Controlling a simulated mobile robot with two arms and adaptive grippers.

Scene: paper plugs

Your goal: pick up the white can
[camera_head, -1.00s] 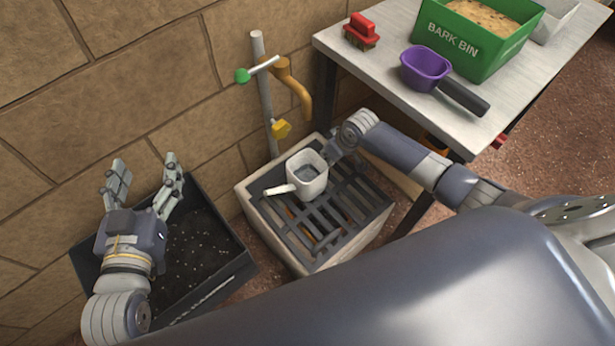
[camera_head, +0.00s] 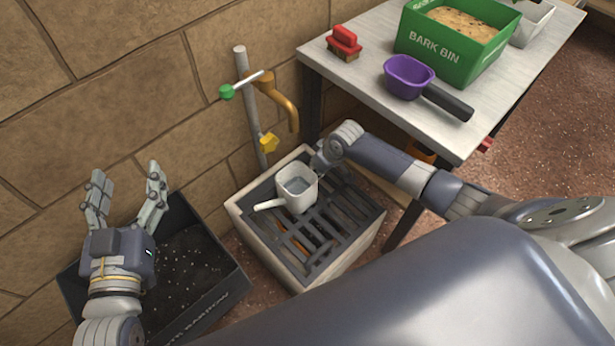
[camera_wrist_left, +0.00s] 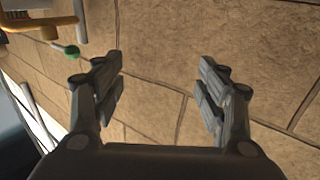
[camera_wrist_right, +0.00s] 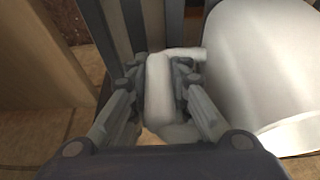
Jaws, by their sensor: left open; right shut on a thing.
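The white can (camera_head: 298,187) is over the dark slatted grate (camera_head: 320,232) of the drain box, with its mouth up and what looks like water inside. A white spout (camera_head: 269,204) points left. My right gripper (camera_wrist_right: 160,85) is shut on the white can's handle (camera_wrist_right: 158,90), with one finger on each side. In the right wrist view the can's body (camera_wrist_right: 265,70) fills the right side. I cannot tell whether the can touches the grate. My left gripper (camera_head: 126,190) is open and empty, above the black tray at the left. In the left wrist view its fingers (camera_wrist_left: 160,90) face the wall.
A tap (camera_head: 290,110) on a grey pipe with green and yellow handles rises behind the grate. The black tray (camera_head: 222,300) holds dark soil. The table (camera_head: 345,72) at right carries a green bark bin (camera_head: 450,58), a purple scoop (camera_head: 408,78) and a red brush (camera_head: 345,42).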

